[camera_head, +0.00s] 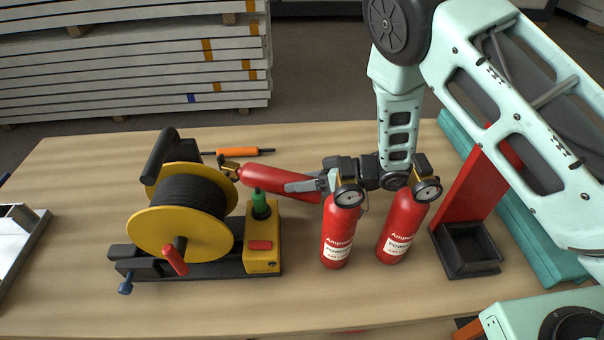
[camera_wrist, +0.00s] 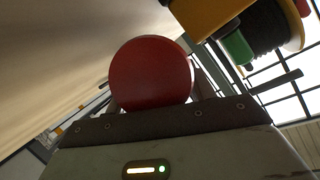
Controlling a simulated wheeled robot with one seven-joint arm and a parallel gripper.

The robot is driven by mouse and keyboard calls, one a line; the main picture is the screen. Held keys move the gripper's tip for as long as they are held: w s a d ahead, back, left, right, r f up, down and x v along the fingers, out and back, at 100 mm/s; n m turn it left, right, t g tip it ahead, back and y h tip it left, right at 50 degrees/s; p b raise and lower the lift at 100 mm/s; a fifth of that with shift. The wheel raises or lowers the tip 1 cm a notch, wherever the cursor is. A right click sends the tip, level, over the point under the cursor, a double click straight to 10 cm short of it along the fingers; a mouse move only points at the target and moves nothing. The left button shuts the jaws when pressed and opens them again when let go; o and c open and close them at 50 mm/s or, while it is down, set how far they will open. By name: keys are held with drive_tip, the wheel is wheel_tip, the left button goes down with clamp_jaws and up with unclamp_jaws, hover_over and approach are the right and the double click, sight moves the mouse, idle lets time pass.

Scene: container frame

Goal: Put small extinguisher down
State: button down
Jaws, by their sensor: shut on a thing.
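A small red extinguisher (camera_head: 267,180) lies nearly level behind the reel's yellow base, its brass-coloured valve to the left. My gripper (camera_head: 292,186) reaches in from the right, a finger along the extinguisher's body, and is shut on it. In the wrist view the extinguisher's round red end (camera_wrist: 150,74) sits between my fingers and faces the camera.
Two red extinguishers with gauges stand upright, one at left (camera_head: 338,235) and one at right (camera_head: 402,228), close in front of my gripper. A yellow cable reel (camera_head: 180,222) stands left. A red stand with a black tray (camera_head: 468,250) is right.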

drive_tip(key=shift+f, duration=1.6)
drive_tip(key=shift+f, duration=0.2)
drive_tip(key=c, duration=0.6)
unclamp_jaws()
drive_tip(key=shift+o, duration=0.2)
